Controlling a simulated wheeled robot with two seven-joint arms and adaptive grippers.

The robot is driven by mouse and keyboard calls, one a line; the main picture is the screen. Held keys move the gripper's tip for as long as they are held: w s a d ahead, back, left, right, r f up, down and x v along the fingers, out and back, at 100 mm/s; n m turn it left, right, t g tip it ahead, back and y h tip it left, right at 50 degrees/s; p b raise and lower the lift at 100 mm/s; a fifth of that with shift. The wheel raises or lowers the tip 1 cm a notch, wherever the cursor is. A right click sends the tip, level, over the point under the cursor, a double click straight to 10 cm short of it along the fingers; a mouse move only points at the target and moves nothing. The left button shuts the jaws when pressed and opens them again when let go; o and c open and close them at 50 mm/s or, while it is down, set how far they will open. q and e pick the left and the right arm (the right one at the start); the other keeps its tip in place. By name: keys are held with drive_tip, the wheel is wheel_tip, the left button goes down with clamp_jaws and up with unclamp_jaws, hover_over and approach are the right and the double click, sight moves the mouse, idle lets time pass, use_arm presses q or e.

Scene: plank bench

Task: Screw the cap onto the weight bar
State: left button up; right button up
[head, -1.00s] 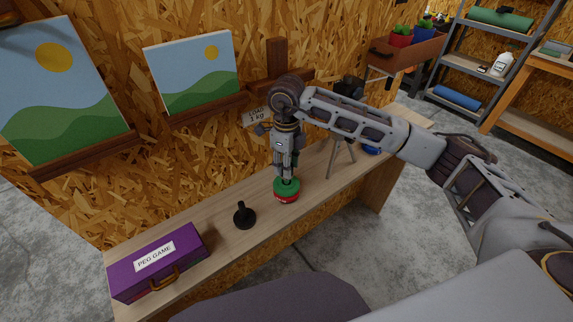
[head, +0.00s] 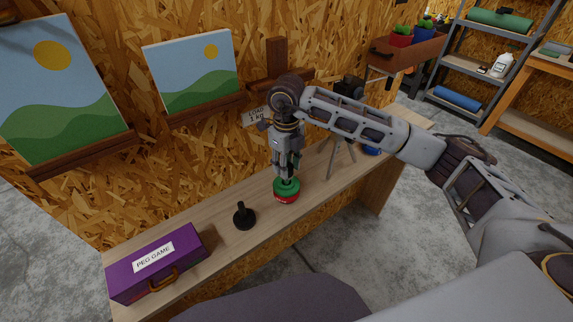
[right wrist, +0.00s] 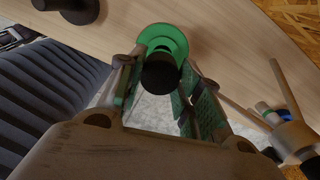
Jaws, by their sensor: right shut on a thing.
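A round red and green piece (head: 286,193) stands on the bench, red below and green above. In the right wrist view its green disc (right wrist: 163,39) has a black round post (right wrist: 160,73) in front of it, between the fingers. My right gripper (head: 287,180) points down from above and is shut on this black post. A separate black piece (head: 244,217), a round base with a short post, stands upright on the bench to the left, apart from the gripper. I cannot tell which piece is the cap and which the weight bar. My left gripper is not in view.
A purple PEG GAME box (head: 156,263) sits at the bench's left end. A tripod (head: 339,155) stands right of my right gripper. The bench (head: 222,243) is clear around the black piece.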

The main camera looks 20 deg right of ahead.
drive_tip(key=o, duration=1.2)
drive_tip(key=shift+c, duration=0.2)
drive_tip(key=shift+r, duration=0.1)
wheel_tip(320, 180, up, 12)
drive_tip(key=shift+f, duration=0.2)
idle(0.4)
